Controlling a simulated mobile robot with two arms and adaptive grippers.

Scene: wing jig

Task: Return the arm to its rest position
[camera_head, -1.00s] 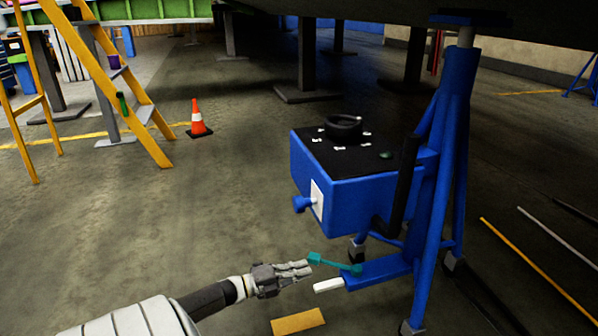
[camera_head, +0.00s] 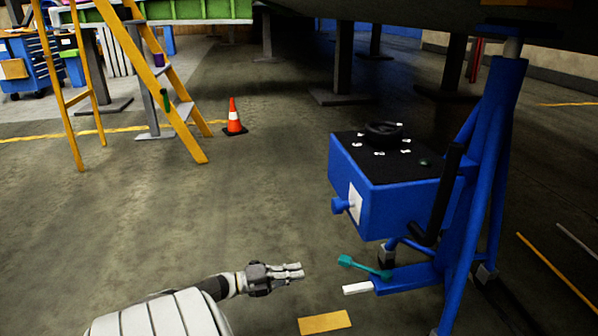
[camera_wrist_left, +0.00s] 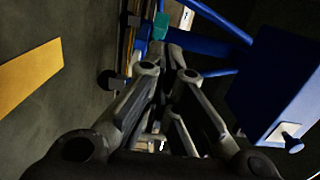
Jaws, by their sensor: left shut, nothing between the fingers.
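My left gripper (camera_head: 290,272) is shut and empty at the lower middle of the head view. Its arm comes in from the bottom left. It is held above the floor, left of the blue stand (camera_head: 470,220) and apart from it. A teal handle-like piece (camera_head: 364,267) on the stand's lower arm lies a short way right of the fingertips. In the left wrist view the gripper's fingers (camera_wrist_left: 168,62) come together, with the teal piece (camera_wrist_left: 161,25) beyond them. My right gripper is not in view.
A blue box (camera_head: 390,180) with a black top and dial is fixed to the stand. A yellow ladder (camera_head: 150,75) and an orange cone (camera_head: 234,118) stand at the left. A yellow floor patch (camera_head: 324,322) lies below the hand. The floor at left centre is clear.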

